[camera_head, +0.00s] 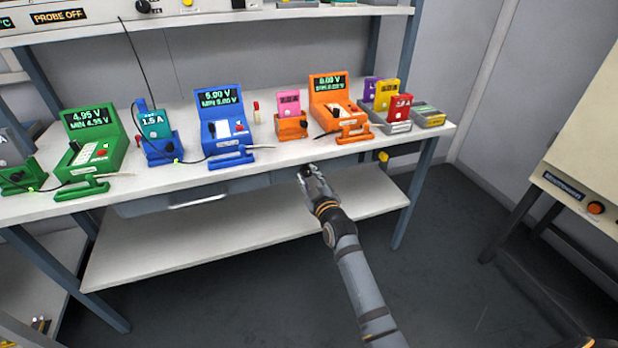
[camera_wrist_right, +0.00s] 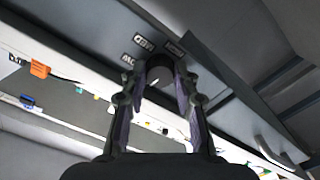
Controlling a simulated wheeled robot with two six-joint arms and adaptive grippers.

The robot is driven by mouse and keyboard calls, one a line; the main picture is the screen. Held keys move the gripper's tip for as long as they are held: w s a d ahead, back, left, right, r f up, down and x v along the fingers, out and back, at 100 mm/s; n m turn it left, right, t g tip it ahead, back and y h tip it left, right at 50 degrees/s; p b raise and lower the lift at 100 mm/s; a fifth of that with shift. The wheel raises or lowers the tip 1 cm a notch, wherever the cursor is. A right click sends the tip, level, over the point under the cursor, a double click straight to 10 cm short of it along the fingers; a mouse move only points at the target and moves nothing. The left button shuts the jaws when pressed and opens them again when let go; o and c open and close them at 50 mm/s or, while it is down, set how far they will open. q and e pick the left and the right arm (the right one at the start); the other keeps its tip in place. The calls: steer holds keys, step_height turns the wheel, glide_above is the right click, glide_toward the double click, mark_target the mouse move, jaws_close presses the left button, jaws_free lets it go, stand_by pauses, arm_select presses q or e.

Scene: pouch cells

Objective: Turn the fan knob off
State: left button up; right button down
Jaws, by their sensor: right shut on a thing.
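The fan knob (camera_wrist_right: 159,64) is a dark round knob on the grey front face of the bench, with small white labels around it, among them MED and LOW. It also shows in the head view as a small dark shape (camera_head: 304,170) at the bench's front edge. My right gripper (camera_head: 311,178) reaches up to it from below. In the right wrist view, its two fingers (camera_wrist_right: 161,84) stand on either side of the knob and are closed on it. The fingers partly hide the knob, and I cannot read its pointer. My left gripper is out of view.
The white bench (camera_head: 185,178) carries several coloured testers, including a blue one (camera_head: 222,112) and an orange one (camera_head: 335,100). A drawer with a pale handle (camera_head: 197,200) lies left of the gripper. A beige machine (camera_head: 590,150) stands at right. The floor between is clear.

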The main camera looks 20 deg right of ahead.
steer(key=shift+n, duration=0.6)
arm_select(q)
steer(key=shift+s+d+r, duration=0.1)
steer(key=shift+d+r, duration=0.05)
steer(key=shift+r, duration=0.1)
arm_select(e)
steer(key=shift+n, duration=0.3)
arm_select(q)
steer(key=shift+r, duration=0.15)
arm_select(e)
steer(key=c, duration=1.3)
jaws_free()
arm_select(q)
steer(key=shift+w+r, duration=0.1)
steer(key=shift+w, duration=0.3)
arm_select(e)
steer(key=shift+o, duration=1.4)
